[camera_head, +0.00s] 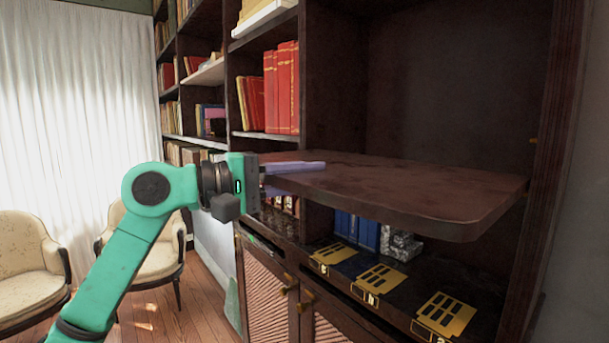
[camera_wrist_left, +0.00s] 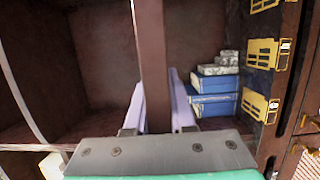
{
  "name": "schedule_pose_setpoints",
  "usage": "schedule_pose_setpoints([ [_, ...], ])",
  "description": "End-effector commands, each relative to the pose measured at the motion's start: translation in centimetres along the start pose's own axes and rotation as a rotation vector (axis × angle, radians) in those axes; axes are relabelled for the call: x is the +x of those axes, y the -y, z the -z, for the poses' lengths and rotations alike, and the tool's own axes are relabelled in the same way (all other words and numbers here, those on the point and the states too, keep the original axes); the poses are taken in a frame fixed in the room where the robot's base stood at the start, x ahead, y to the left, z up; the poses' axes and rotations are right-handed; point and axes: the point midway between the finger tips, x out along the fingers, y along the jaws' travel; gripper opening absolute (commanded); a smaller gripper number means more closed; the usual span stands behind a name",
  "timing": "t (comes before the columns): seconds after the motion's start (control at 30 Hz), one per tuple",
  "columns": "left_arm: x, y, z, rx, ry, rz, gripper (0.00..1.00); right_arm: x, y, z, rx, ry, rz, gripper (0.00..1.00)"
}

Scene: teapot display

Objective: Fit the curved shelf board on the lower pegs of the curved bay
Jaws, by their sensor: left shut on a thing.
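The curved shelf board (camera_head: 410,190) is a dark reddish-brown plank with a rounded front corner. It is roughly level inside the dark bay (camera_head: 430,80), above the counter. My left gripper (camera_head: 318,166) is shut on the board's left part, with one lavender finger showing on top. In the left wrist view the board (camera_wrist_left: 152,50) shows edge-on as a brown strip between the two fingers of my left gripper (camera_wrist_left: 158,85). A small brass-coloured spot (camera_head: 534,140) on the right side wall may be a peg. I cannot tell whether the board touches any pegs. My right gripper is not in view.
Below the board, blue boxes (camera_head: 356,230) and grey patterned boxes (camera_head: 400,244) stand on the counter. Several yellow plates (camera_head: 378,279) lie along its front. Red books (camera_head: 281,90) fill the shelf to the left. Cream chairs (camera_head: 26,255) stand farther left.

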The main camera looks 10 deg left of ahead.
Motion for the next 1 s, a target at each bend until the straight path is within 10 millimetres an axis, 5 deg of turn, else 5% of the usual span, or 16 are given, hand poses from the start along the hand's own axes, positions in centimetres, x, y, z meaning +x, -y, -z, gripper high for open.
schedule_pose_setpoints([
  [1.0,2.0,-0.4,0.6,0.002,-0.001,-0.009,0.0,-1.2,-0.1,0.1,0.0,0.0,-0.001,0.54],
])
